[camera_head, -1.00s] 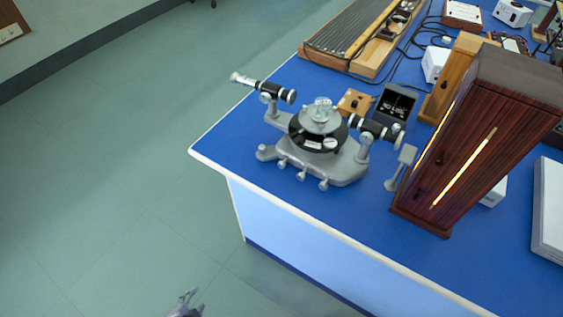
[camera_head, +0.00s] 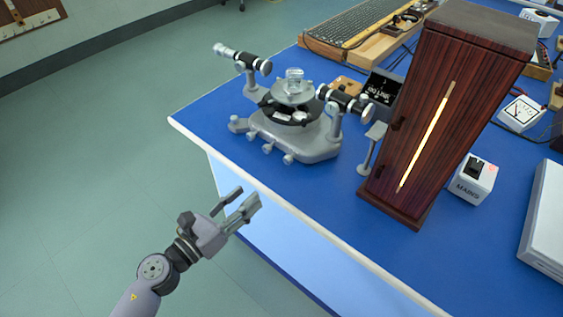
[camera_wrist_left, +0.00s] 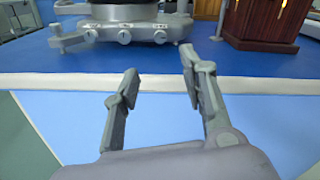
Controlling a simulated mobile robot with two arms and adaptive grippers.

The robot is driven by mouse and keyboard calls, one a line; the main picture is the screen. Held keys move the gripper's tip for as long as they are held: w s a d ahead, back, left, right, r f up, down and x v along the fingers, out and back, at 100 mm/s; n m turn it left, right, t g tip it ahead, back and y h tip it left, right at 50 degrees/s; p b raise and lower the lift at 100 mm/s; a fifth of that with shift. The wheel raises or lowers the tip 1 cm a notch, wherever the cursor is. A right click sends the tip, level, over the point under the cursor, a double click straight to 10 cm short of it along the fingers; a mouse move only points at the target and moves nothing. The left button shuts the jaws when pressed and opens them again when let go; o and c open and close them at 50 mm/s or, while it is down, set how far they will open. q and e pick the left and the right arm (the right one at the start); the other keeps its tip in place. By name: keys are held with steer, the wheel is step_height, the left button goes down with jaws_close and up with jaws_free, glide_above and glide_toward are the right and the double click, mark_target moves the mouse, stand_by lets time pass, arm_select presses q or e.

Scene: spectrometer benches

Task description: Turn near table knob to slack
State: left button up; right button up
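A grey spectrometer (camera_head: 290,125) stands on the blue table near its left corner, with a telescope at its left, a second tube at its right and a glass piece on its round stage. Several small knobs (camera_head: 268,148) line the front of its base; they also show in the left wrist view (camera_wrist_left: 124,37). Labels by the knobs are too small to read. My left gripper (camera_head: 242,202) is open and empty, in front of the table's edge and apart from the knobs. My right gripper is not in view.
A tall dark wooden cabinet (camera_head: 445,120) with a glowing slit stands right of the spectrometer. A white MAINS box (camera_head: 472,180) is beside it. The white table edge (camera_head: 260,185) lies between my left gripper and the knobs. The floor at left is clear.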

mark_target(286, 161)
arm_select(q)
steer(key=p+x, duration=0.2)
steer(key=x, duration=1)
steer(key=shift+w+d, duration=0.1)
steer(key=shift+w, duration=0.05)
steer(key=shift+x, duration=0.8)
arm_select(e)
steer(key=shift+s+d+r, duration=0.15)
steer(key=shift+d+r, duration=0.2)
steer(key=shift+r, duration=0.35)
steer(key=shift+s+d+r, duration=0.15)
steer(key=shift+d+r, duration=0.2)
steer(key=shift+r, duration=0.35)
arm_select(q)
jaws_close()
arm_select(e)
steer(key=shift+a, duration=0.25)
